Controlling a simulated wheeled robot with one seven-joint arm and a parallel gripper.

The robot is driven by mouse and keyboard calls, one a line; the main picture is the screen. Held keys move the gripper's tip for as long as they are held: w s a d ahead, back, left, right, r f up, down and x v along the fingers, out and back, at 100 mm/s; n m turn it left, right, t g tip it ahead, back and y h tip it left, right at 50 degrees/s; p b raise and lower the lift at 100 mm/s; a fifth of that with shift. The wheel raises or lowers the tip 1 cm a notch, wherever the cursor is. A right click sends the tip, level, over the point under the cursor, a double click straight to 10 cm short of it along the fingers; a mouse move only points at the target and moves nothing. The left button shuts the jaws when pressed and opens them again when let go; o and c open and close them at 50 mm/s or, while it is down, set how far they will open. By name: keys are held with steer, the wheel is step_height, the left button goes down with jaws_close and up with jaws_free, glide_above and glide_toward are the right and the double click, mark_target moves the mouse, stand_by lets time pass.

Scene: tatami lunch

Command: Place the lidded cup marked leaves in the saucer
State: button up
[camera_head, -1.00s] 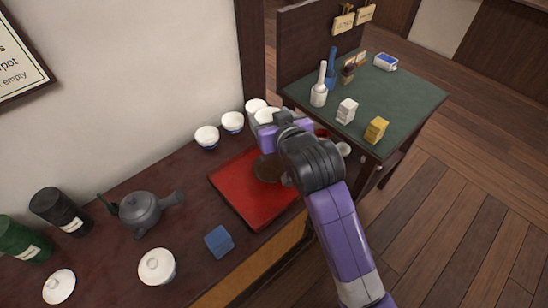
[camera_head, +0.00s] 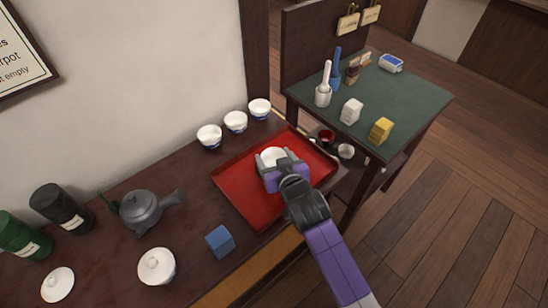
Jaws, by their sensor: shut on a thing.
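My gripper (camera_head: 280,163) is shut on a white cup (camera_head: 272,154) over the middle of the red tray (camera_head: 240,202). The grey fingers and purple palm cover much of this cup. Its markings are hidden, and I cannot tell whether it has a lid or touches anything below. The brown saucer is hidden behind the cup and gripper. A white lidded cup (camera_head: 156,267) with a knob on top stands at the front left, with no leaf mark readable. A white knobbed lid or lidded vessel (camera_head: 57,285) is at the lower left.
Three white cups (camera_head: 235,121) stand along the wall behind the tray. A grey teapot (camera_head: 142,209), dark and green canisters (camera_head: 62,207) and a blue cube (camera_head: 220,241) are left of the tray. A green-topped table (camera_head: 405,100) with small items stands at right.

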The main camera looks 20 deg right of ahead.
steer(key=shift+f, duration=0.15)
steer(key=o, duration=1.5)
steer(key=shift+s+r, duration=0.1)
steer(key=shift+r, duration=0.15)
steer(key=v, duration=1.1)
steer(key=shift+s, duration=0.4)
